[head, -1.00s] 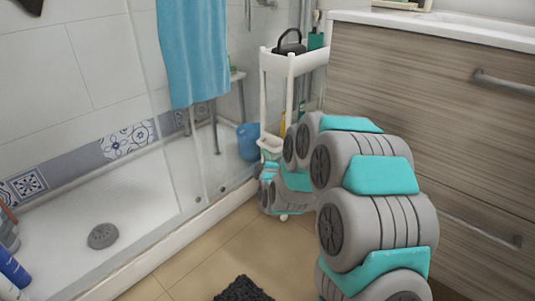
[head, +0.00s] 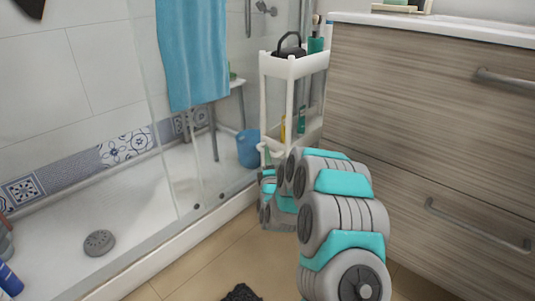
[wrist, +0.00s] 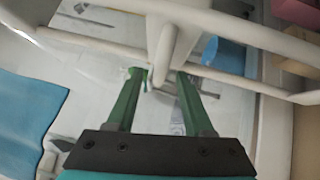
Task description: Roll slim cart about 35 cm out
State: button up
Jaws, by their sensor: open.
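The slim white cart (head: 292,67) stands upright between the shower and the wooden vanity, its top tray level with the upper drawer. A black handled item and a green bottle are in that tray, and small bottles show lower down. My arm reaches to the cart's lower front, hiding much of its bottom. In the wrist view, my gripper (wrist: 159,76) is open, with two green fingers apart. White cart bars (wrist: 163,45) cross ahead of it, and one short bar end lies between or just beyond the fingertips. I cannot tell if they touch.
The vanity (head: 420,120) with protruding handles is close on the right. The glass shower and its raised sill (head: 170,250) border the left. A blue bucket (head: 248,148) sits in the shower.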

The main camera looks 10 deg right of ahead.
jog(key=shift+w+d+r, duration=0.1)
jog(key=shift+w+r, duration=0.05)
jog(key=shift+w, duration=0.7)
jog(key=shift+w+d+r, duration=0.1)
jog(key=shift+w, duration=0.7)
grip_shut()
